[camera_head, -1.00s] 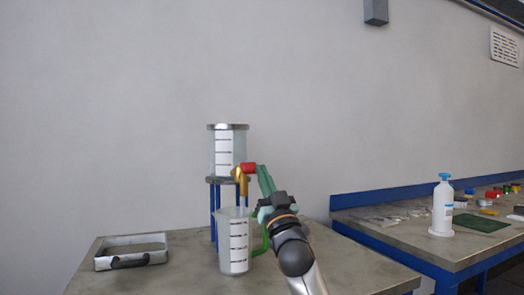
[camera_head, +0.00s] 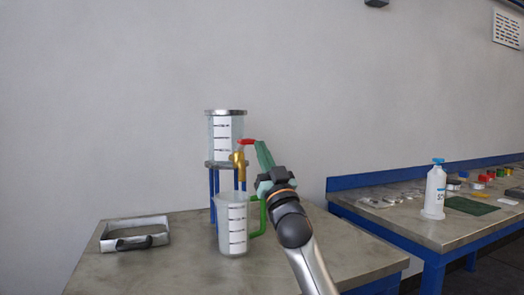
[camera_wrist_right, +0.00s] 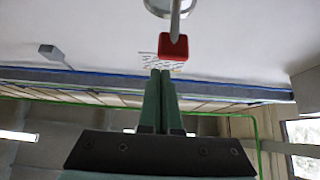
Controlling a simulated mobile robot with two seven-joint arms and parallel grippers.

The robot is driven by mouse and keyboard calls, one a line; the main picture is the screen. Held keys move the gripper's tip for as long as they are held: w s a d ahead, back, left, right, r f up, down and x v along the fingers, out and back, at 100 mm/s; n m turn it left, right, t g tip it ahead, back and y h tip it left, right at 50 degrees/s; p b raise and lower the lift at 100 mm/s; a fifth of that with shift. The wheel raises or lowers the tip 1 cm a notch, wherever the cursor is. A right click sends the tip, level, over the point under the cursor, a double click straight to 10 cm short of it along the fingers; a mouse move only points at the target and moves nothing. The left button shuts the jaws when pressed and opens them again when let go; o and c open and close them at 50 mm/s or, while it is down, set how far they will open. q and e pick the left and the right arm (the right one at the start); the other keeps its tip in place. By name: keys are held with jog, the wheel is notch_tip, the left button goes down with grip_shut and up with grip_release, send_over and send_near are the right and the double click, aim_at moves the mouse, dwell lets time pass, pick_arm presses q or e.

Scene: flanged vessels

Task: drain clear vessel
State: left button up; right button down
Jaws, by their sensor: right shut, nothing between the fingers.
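The clear vessel (camera_head: 226,130) has a metal lid and a white scale strip. It stands upright on a blue-legged stand (camera_head: 214,185). A brass valve (camera_head: 239,163) with a red handle (camera_head: 247,142) is at its lower front right. A clear jug (camera_head: 232,228) with a green handle stands below the valve. My right gripper (camera_head: 260,146) has green fingers, shut and empty, with tips close to the red handle. In the right wrist view, the red handle (camera_wrist_right: 173,46) is just beyond the closed fingertips (camera_wrist_right: 161,72); I cannot tell whether they touch. Liquid levels are unclear. My left gripper is not in view.
A metal tray frame (camera_head: 134,233) with a dark handle lies at the table's left. On the second bench at right are a white bottle with a blue cap (camera_head: 434,193), a green mat (camera_head: 470,205) and small parts. The front of the near table is clear.

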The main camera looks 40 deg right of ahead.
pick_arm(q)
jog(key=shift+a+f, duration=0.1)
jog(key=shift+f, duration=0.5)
pick_arm(e)
jog(key=v, duration=0.9)
jog(key=shift+s+f, duration=0.15)
jog(key=shift+s, duration=0.2)
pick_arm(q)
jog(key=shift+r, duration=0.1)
